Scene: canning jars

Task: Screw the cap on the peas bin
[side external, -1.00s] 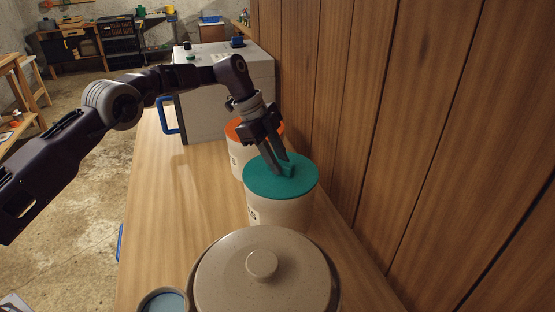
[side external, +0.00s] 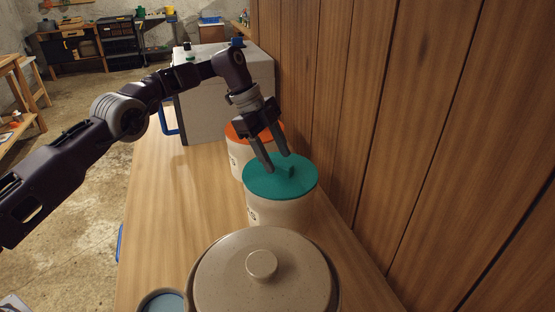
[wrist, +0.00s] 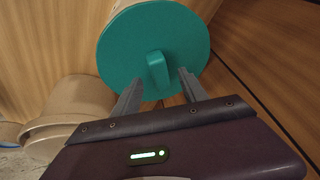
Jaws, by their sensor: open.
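A cream bin (side external: 279,213) with a teal cap (side external: 264,184) stands on the wooden counter beside the panelled wall. The cap lies on the bin's top and has a raised teal grip tab (wrist: 157,70) in its middle. Lettering on the bin is mostly hidden, so I cannot read its name. My gripper (side external: 279,162) is open just above the teal cap. In the wrist view my gripper (wrist: 160,90) has its fingers apart, one on either side of the tab, holding nothing. A second cream bin (side external: 236,158) with an orange cap (side external: 234,131) stands behind.
A large beige lidded pot (side external: 225,270) stands in front of the teal-capped bin. A small blue-topped container (side external: 162,303) is at the front left. A grey box (side external: 205,100) with a blue handle stands at the back. The counter's left side (side external: 170,220) is clear.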

